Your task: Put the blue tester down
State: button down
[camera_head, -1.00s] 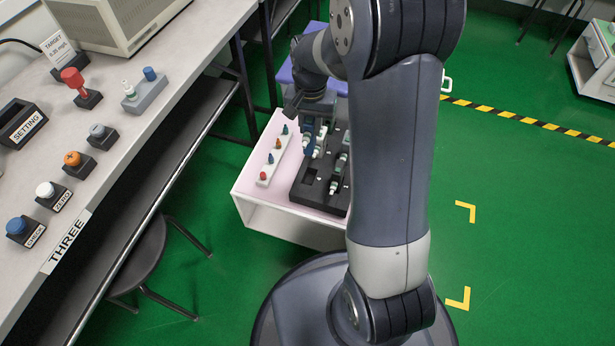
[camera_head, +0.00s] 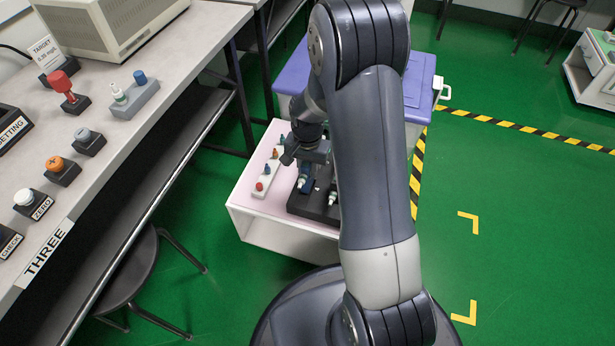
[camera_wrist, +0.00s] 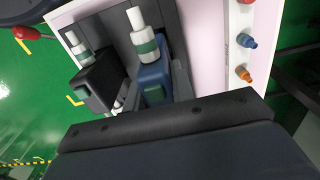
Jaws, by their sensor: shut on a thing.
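The blue tester (camera_head: 304,184) is a dark blue handheld body with a white and green tip. In the wrist view the blue tester (camera_wrist: 153,80) stands out from my jaws over the dark tray. My gripper (camera_head: 306,163) is shut on it, low over the tray (camera_head: 311,207) on the pink-topped cart. I cannot tell whether the tester touches the tray. A black tester (camera_wrist: 98,78) with a similar white and green tip sits beside it in the wrist view. My arm hides part of the tray in the head view.
A white strip (camera_head: 257,192) with several coloured caps lies left of the tray on the cart (camera_head: 240,200). A blue-lidded box (camera_head: 420,88) stands behind. The bench (camera_head: 120,150) with buttons is at left, a stool (camera_head: 135,275) below it. Green floor is open at right.

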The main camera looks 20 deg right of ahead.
jog(key=shift+f+b, duration=0.5)
jog(key=shift+f, duration=1.4)
jog(key=shift+f, duration=0.15)
jog(key=c, duration=1.2)
grip_release()
notch_tip(320, 180, up, 12)
jog(key=p, duration=0.4)
jog(key=shift+r, duration=0.2)
jog(key=shift+f, duration=0.1)
